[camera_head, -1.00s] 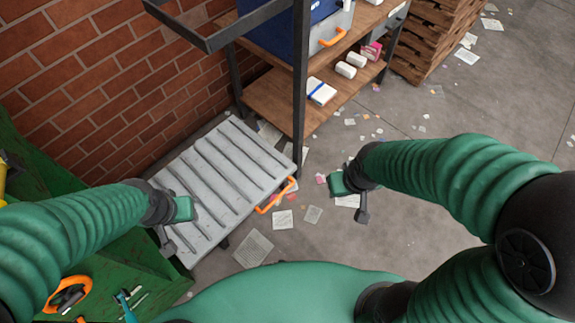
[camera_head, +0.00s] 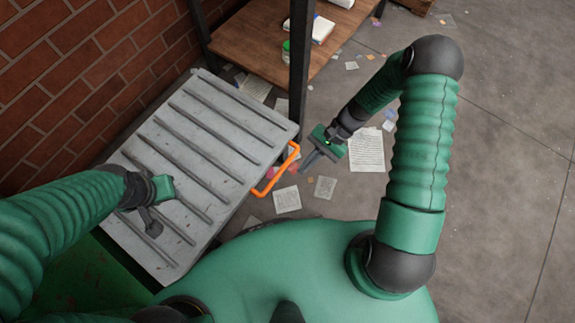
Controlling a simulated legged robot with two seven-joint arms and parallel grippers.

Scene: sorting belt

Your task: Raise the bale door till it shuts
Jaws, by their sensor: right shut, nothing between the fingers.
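The bale door is a grey ribbed panel (camera_head: 215,130) lying roughly flat, lowered, at the left of the head view. An orange handle (camera_head: 277,170) sticks out from its right edge. My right gripper (camera_head: 309,162) is shut and empty, just right of the handle, with a small gap showing in the picture; I cannot tell if they touch. My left gripper (camera_head: 150,222) is over the left part of the panel; its fingers are small and partly hidden, so its opening is unclear.
A wooden shelf (camera_head: 262,40) with a dark metal post (camera_head: 300,70) stands just behind the panel's right corner. A brick wall (camera_head: 75,75) is on the left. Papers (camera_head: 366,150) litter the floor. The concrete floor at right is mostly clear.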

